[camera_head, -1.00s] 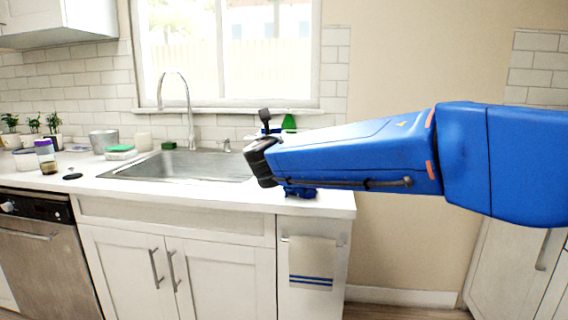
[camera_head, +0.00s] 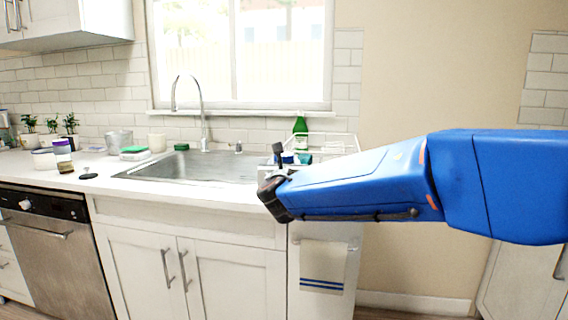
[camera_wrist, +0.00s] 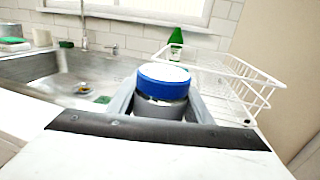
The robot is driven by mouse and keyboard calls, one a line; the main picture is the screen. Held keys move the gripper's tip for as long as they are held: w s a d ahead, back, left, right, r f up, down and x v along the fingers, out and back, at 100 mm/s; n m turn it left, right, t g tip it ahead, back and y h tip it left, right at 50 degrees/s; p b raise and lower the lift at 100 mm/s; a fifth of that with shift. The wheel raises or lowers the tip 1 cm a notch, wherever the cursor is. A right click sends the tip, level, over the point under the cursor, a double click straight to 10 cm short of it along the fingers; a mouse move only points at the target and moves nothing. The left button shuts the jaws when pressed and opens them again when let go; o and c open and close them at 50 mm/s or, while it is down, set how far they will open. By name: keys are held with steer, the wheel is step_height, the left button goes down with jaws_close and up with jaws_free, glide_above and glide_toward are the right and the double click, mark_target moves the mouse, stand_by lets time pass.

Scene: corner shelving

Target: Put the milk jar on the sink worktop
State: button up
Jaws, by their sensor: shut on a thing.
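The milk jar, a jar with a blue lid (camera_wrist: 162,82) and a greyish body, stands between the fingers of my gripper (camera_wrist: 158,104) in the wrist view. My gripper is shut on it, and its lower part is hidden. In the head view my gripper is at the front right of the sink worktop (camera_head: 105,172), and only a little of the blue lid shows behind it. The jar appears in front of the wire dish rack (camera_wrist: 240,84); I cannot tell whether it touches the worktop.
The steel sink (camera_head: 185,168) and faucet (camera_head: 205,120) are left of my gripper. A green bottle (camera_head: 300,130) stands by the rack. A purple-lidded jar (camera_head: 63,152), a dark lid (camera_head: 88,176) and plants (camera_head: 70,125) are at the left. The worktop's front left strip is mostly clear.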

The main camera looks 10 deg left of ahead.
steer(key=o, duration=1.4)
steer(key=shift+c, duration=0.2)
steer(key=s+d, duration=0.2)
steer(key=s, duration=0.9)
steer(key=shift+s, duration=0.4)
steer(key=shift+d+r, duration=0.1)
